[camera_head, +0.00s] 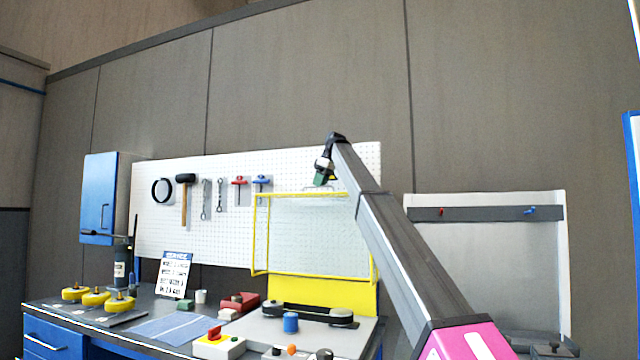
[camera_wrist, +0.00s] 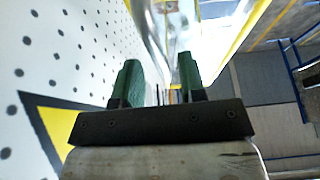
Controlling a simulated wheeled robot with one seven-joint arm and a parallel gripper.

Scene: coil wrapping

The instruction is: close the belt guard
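The belt guard (camera_head: 310,235) is a clear panel in a yellow frame. It stands raised and upright behind the black belt (camera_head: 295,315), in front of the pegboard. My gripper (camera_head: 322,180) is at the guard's top edge, close to a pale bar there. In the wrist view its two green fingers (camera_wrist: 160,85) are apart, with a gap between them. Part of the guard's yellow frame (camera_wrist: 248,35) and clear panel shows beyond the fingers. Contact between fingers and guard cannot be told. My arm covers the guard's upper right corner.
The white pegboard (camera_head: 145,225) with hanging tools is close behind the guard. The bench holds a button box (camera_head: 218,345), a blue cylinder (camera_head: 291,322), yellow coils (camera_head: 95,298) and a printed sign (camera_head: 174,274). A grey panel (camera_head: 490,260) stands at the right.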

